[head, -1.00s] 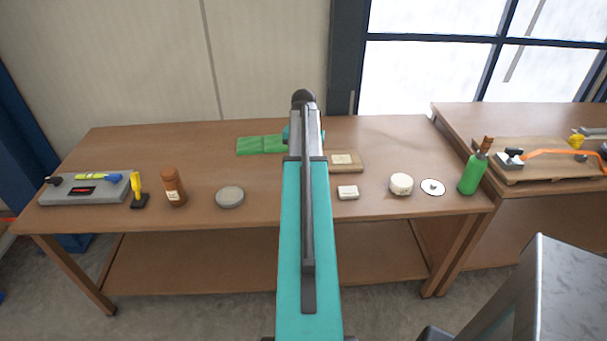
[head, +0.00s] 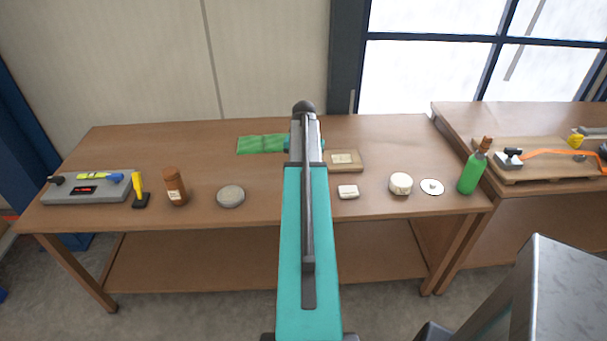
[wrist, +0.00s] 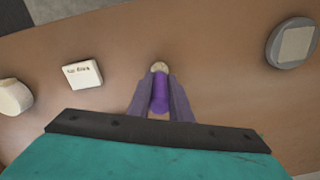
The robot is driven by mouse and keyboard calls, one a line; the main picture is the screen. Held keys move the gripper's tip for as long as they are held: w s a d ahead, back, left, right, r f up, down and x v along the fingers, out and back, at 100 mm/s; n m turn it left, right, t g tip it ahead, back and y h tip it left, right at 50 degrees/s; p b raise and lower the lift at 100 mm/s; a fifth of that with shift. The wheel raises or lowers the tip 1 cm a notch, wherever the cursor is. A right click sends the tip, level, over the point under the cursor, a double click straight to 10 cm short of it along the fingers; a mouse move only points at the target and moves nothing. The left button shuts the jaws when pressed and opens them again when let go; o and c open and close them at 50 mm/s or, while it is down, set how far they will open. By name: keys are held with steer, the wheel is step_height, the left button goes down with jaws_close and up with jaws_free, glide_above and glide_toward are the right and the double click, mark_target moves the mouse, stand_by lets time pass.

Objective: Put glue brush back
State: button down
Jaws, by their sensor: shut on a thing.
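My gripper (wrist: 160,100) is shut on a purple object with a pale round tip, taken to be the glue brush (wrist: 159,90). It shows between the fingers in the wrist view, above the brown bench top (wrist: 215,60). Whether it touches the bench I cannot tell. In the head view my arm hides the gripper and the brush. A brown labelled bottle (head: 175,187) stands at the left of the bench (head: 130,150). A grey round tin (head: 230,196) lies right of it and also shows in the wrist view (wrist: 291,43).
A small white block (head: 348,192), a white roll (head: 401,184), a white disc (head: 432,187) and a green bottle (head: 473,172) stand along the right. A green mat (head: 262,144) and wooden board (head: 345,161) lie behind. A grey tray (head: 85,189) and yellow-handled tool (head: 138,189) are left.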

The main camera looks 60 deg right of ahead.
steer(key=shift+f, duration=0.1)
steer(key=c, duration=1.6)
jaws_free()
steer(key=shift+r, duration=0.2)
steer(key=shift+r+b, duration=1.1)
steer(key=shift+r, duration=4.85)
steer(key=shift+s, duration=0.1)
